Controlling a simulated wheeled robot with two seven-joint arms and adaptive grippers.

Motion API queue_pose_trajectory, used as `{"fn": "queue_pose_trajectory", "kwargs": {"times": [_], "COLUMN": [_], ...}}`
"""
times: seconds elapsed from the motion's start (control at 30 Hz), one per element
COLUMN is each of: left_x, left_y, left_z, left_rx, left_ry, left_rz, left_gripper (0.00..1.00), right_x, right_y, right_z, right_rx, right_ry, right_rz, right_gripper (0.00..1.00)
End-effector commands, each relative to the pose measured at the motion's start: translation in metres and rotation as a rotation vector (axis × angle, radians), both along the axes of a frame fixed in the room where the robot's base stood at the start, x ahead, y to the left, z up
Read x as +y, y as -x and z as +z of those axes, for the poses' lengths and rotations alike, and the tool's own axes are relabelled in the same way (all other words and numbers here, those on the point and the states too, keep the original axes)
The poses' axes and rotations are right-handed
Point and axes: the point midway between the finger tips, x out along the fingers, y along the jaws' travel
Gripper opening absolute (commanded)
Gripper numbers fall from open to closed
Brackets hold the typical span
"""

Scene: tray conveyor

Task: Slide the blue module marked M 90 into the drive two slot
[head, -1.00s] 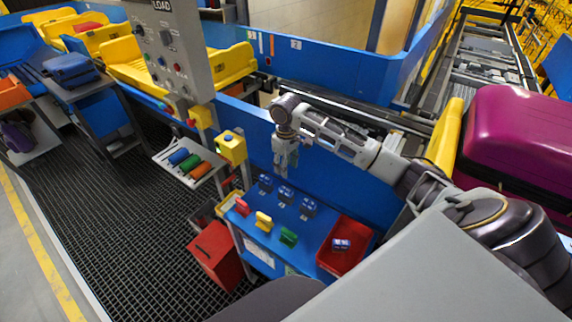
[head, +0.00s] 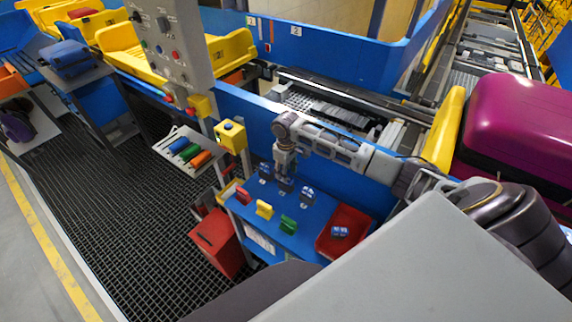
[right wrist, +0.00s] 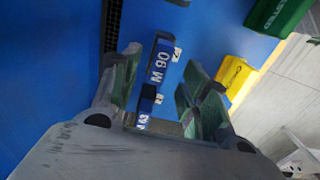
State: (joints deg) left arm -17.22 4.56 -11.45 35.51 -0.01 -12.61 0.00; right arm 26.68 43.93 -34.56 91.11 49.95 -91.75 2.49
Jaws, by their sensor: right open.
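The blue module marked M 90 (right wrist: 160,62) stands between the parted fingers of my right gripper (right wrist: 158,80) in the right wrist view. In the head view my right gripper (head: 285,178) points down over the middle of a row of blue modules on the blue table and partly hides it. Two more blue modules, the left one (head: 265,170) and the right one (head: 307,194), flank the gripper in the head view. I cannot make out the drive two slot. My left gripper is not in view.
Red (head: 243,195), yellow (head: 264,209) and green (head: 289,225) pieces stand along the table's front. A red tray (head: 325,245) at the table's right holds a blue module. A yellow button box (head: 231,137) and a grey control panel (head: 172,45) stand to the left.

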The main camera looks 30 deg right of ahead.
Motion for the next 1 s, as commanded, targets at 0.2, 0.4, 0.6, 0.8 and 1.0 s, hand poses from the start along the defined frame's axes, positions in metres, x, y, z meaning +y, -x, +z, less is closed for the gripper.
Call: {"fn": "queue_pose_trajectory", "kwargs": {"times": [0.2,0.4,0.6,0.8,1.0], "left_x": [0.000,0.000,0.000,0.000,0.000], "left_y": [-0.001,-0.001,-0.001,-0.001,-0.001], "left_z": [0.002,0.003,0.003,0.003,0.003], "left_rx": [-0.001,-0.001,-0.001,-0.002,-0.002], "left_ry": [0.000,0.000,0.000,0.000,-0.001], "left_rz": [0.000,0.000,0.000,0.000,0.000], "left_gripper": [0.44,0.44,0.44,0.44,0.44], "right_x": [0.000,0.000,0.000,0.000,0.000], "right_y": [0.000,0.000,0.000,0.000,0.000], "right_z": [-0.025,-0.038,-0.042,-0.042,-0.042], "right_rx": [0.002,0.000,0.000,0.000,0.000], "right_ry": [0.001,0.000,0.001,0.001,0.001], "right_rz": [0.000,0.001,0.001,0.001,0.001], "right_gripper": [0.45,0.45,0.45,0.45,0.19]}}
